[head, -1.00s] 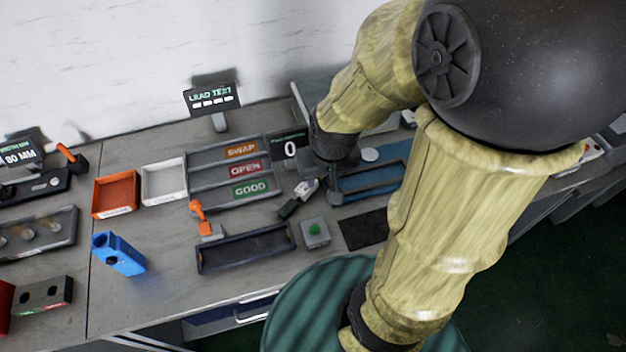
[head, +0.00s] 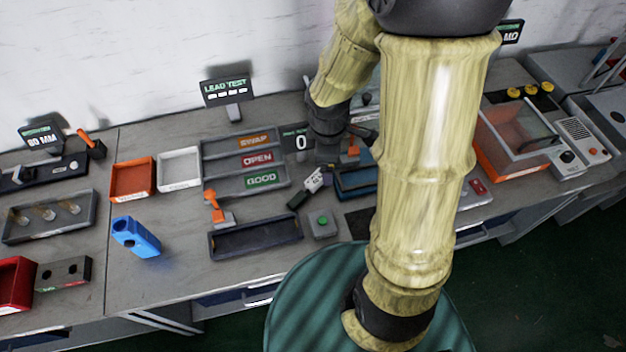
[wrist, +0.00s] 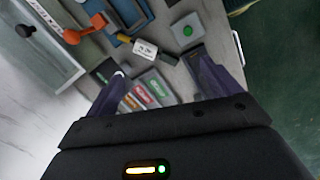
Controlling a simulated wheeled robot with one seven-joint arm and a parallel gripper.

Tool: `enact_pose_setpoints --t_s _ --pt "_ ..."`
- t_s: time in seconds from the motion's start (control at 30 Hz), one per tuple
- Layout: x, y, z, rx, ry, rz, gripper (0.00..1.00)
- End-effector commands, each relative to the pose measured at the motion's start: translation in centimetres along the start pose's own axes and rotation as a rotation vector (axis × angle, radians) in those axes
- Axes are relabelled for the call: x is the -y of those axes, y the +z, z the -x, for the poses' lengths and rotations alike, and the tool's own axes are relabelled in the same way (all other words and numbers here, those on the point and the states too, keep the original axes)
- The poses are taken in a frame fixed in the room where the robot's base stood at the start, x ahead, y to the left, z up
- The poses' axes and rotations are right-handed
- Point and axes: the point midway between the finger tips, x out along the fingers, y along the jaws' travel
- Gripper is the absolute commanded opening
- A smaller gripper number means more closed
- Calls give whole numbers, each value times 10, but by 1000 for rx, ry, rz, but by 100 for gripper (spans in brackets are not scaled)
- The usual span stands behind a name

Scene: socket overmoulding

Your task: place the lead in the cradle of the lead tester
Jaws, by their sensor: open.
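The lead tester's sign (head: 227,91) reads LEAD TEST and stands behind three trays marked SWAP, OPEN and GOOD. A long dark tray (head: 255,238), seemingly empty, lies in front of them; I cannot tell whether it is the cradle. A small white and black piece (head: 313,181) lies right of the trays and also shows in the wrist view (wrist: 145,51); I cannot tell whether it is the lead. My gripper (wrist: 157,88) is open with nothing visible between its fingers, above the bench; in the head view my arm largely hides it.
A green button box (head: 322,222) stands right of the dark tray, with an orange-handled clamp (head: 216,207) to its left. A blue fixture (head: 356,184) is partly behind my arm.

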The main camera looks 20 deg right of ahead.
Motion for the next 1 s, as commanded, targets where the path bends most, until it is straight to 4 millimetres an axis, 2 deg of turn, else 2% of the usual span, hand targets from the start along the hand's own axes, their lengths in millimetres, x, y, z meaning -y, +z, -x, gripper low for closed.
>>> enact_pose_setpoints --t_s 0.1,0.27,0.7,0.83,1.0 --pt "-12 -4 -3 20 -24 340 89" --pt "-27 -11 -13 28 -51 805 89" --pt "-60 -39 -49 -32 -82 2057 89" --pt "-66 -47 -59 -51 -69 2327 89" --pt "-68 -51 -65 -58 -58 2469 89"
